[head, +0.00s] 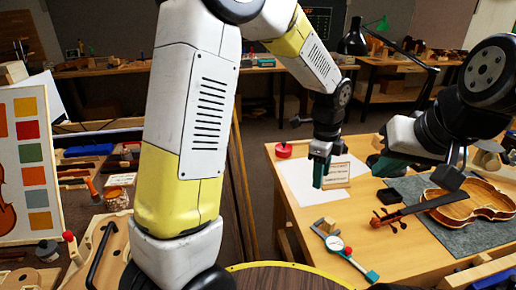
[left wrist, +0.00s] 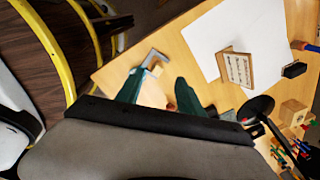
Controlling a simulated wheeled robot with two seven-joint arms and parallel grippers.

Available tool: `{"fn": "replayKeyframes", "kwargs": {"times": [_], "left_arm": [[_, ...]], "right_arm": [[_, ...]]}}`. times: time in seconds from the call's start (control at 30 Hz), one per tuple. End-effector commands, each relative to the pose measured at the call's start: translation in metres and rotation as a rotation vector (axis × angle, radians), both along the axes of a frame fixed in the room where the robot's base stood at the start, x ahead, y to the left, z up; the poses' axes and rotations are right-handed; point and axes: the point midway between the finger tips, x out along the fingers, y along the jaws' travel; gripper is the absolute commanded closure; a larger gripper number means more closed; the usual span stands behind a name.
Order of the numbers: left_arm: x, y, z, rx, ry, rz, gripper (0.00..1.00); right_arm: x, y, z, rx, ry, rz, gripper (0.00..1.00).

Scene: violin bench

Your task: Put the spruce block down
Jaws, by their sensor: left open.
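The spruce block looks to be the small pale wooden block (head: 325,225) standing on the bench beside a metal square. In the left wrist view a pale wooden block (left wrist: 152,92) shows in the gap between my fingers. My left gripper (head: 321,168) points down over the bench, behind the block in the head view, with its green fingers apart in the left wrist view (left wrist: 160,92). I see no clear contact with the block. My right gripper (head: 388,166) hangs above the bench at right; its finger gap is not clear.
White paper (head: 297,183) and a lined board (head: 337,174) are behind. A violin body (head: 470,203) lies on a grey mat (head: 462,236) at right. A red tin (head: 283,151) stands at back left.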

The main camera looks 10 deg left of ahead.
Motion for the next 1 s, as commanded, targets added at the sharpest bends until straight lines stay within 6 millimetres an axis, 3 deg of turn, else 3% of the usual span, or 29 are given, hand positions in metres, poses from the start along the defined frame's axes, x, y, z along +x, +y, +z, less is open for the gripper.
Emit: {"fn": "replayKeyframes", "kwargs": {"times": [0.03,0.1,0.2,0.4,0.53,0.7,1.0], "left_arm": [[-0.004,0.021,0.025,-0.029,-0.028,0.125,0.56],[-0.014,0.047,0.051,-0.075,-0.052,0.314,0.56],[-0.033,0.081,0.084,-0.148,-0.081,0.579,0.56],[-0.085,0.141,0.130,-0.330,-0.117,1.098,0.56],[-0.121,0.169,0.146,-0.463,-0.119,1.404,0.56],[-0.155,0.187,0.153,-0.606,-0.102,1.681,0.56],[-0.169,0.193,0.154,-0.673,-0.085,1.805,0.56]], "right_arm": [[0.000,0.000,0.000,0.000,0.000,0.000,1.00],[0.000,0.000,0.000,0.000,0.000,0.000,1.00],[0.000,0.000,0.000,0.000,0.000,0.000,1.00],[0.000,0.000,0.000,0.000,0.000,0.000,1.00],[0.000,0.000,0.000,0.000,0.000,0.000,1.00],[0.000,0.000,0.000,0.000,0.000,0.000,1.00],[0.000,0.000,0.000,0.000,0.000,0.000,1.00]]}}
